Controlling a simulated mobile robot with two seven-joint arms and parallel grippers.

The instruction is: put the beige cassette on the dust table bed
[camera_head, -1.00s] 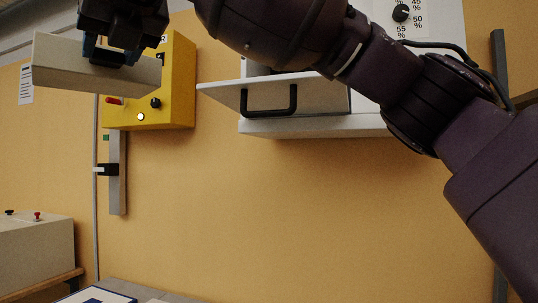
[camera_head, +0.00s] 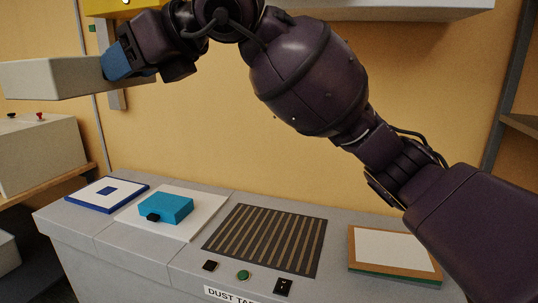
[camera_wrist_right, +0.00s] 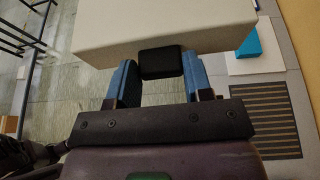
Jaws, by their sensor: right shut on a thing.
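The beige cassette (camera_head: 48,78) is a long, pale box at the upper left of the head view, held up in the air. My right gripper (camera_head: 122,62) is shut on it, with its blue fingers at the cassette's right end. In the right wrist view, the cassette (camera_wrist_right: 160,27) lies across the top and the fingers (camera_wrist_right: 160,76) close on its black handle. The dust table bed (camera_head: 265,240) is a dark panel with tan slats, empty, lower and to the right of the cassette. It also shows in the wrist view (camera_wrist_right: 264,117). My left gripper is out of view.
On the grey table, a blue block (camera_head: 167,208) sits on a white pad left of the bed, with a blue-bordered panel (camera_head: 107,194) further left. A brown-framed white board (camera_head: 393,250) lies to the right. Buttons (camera_head: 244,275) line the front.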

